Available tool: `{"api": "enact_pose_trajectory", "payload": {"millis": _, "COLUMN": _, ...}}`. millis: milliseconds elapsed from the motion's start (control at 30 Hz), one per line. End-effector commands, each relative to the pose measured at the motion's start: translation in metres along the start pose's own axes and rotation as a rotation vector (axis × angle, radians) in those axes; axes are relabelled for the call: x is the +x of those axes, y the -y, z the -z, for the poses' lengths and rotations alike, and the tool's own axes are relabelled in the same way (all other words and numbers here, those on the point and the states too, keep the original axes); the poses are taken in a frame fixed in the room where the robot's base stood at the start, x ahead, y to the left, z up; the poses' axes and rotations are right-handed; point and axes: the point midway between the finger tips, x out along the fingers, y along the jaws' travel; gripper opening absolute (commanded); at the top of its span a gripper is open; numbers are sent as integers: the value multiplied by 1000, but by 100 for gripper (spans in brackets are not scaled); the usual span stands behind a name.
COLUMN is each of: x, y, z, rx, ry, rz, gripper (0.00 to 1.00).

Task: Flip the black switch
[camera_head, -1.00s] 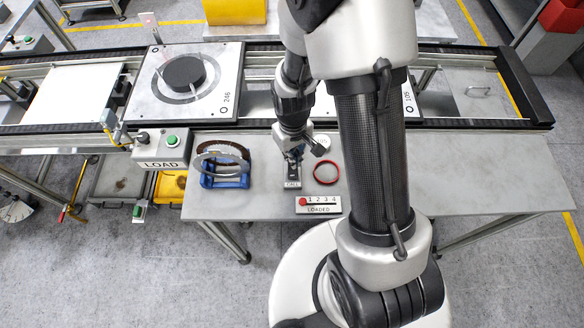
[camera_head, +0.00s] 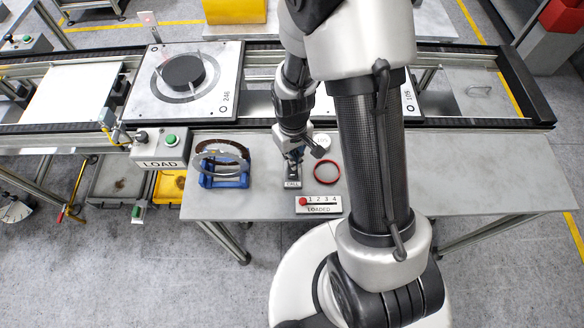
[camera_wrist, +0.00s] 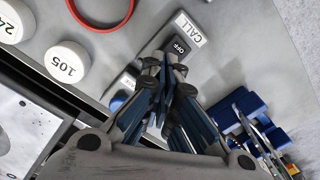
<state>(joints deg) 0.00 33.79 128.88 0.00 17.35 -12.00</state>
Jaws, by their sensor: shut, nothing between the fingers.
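The black switch (camera_wrist: 179,48), with OFF readable on it, sits on a small grey plate with a white CALL label (camera_wrist: 188,30). In the head view the CALL label (camera_head: 292,184) is near the middle of the table, and the switch is mostly hidden by my gripper (camera_head: 293,160). In the wrist view my gripper (camera_wrist: 165,72) is shut and empty. Its fingertips are over the plate, close beside the switch, and overlap its lower edge. I cannot tell whether they touch it.
A red ring (camera_head: 327,172) lies right of the switch. A LOADED counter panel (camera_head: 319,205) is in front. A blue stand (camera_head: 226,181) holding rings is at left. White round pieces, one marked 105 (camera_wrist: 67,62), are nearby. The conveyor (camera_head: 262,100) runs behind. The table's right side is clear.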

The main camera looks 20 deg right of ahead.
Motion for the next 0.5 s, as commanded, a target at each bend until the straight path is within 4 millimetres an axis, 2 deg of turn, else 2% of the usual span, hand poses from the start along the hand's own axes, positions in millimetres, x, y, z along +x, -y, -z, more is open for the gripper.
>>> {"api": "enact_pose_trajectory", "payload": {"millis": 500, "x": 8, "y": 0, "z": 0, "rx": 0, "ry": 0, "rz": 0, "gripper": 0}}
